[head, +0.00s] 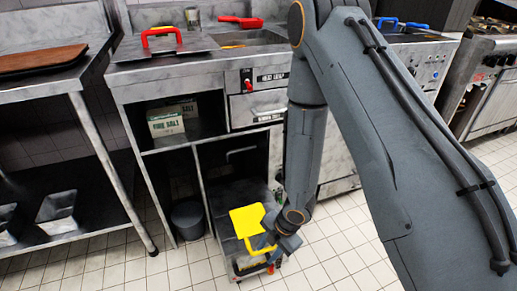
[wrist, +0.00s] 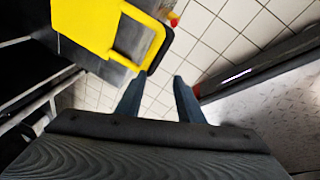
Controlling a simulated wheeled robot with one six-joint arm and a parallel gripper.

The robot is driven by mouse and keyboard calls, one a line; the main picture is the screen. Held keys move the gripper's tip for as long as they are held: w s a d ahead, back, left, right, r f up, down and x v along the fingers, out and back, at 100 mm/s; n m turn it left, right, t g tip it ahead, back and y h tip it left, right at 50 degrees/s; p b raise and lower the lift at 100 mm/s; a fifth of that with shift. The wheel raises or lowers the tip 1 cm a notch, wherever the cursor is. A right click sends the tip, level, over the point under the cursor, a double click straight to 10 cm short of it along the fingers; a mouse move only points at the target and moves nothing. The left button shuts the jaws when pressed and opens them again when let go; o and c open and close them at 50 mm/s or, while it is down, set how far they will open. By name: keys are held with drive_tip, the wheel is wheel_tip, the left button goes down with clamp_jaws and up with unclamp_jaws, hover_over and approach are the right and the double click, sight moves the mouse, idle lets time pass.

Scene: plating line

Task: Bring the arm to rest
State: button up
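My arm reaches down from the upper right in the head view. My gripper (head: 268,238) hangs low in front of the counter, over a dark box on the floor. In the wrist view my gripper (wrist: 156,86) has its two fingers apart, with only floor tiles showing between them. A yellow flat piece with a loop handle (head: 246,220) lies on the dark box beside the gripper. It also shows in the wrist view (wrist: 87,25), up and left of the fingers, its handle near the fingertips but apart from them. In the head view the fingertips overlap the handle.
The dark box (head: 229,196) stands on the tiled floor before the steel counter (head: 183,70). A red-handled lid (head: 165,42) and a red-handled item (head: 240,21) lie on the counter. A bin (head: 188,220) stands beneath. A steel table (head: 84,76) is at left. Front floor is clear.

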drive_tip(key=w+d+r+m+t+h, duration=0.1)
drive_tip(key=w+d+r+m+h, duration=0.3)
drive_tip(key=r, duration=0.6)
drive_tip(key=w+d+r+m+t, duration=0.1)
drive_tip(key=d+r+m, duration=0.1)
drive_tip(key=r+m, duration=0.7)
drive_tip(key=s+r+m+g+y+b, duration=0.1)
drive_tip(key=s+r+m+g, duration=0.1)
drive_tip(key=s+r+m, duration=1.25)
drive_tip(key=s+d+r+p, duration=0.1)
drive_tip(key=d+r+p, duration=0.4)
drive_tip(key=r+p, duration=0.3)
drive_tip(key=s+d+r+n+p, duration=0.1)
drive_tip(key=d+r+p, duration=0.4)
drive_tip(key=r+p, duration=0.3)
drive_tip(key=shift+s+r+p, duration=0.35)
drive_tip(key=shift+p, duration=1.55)
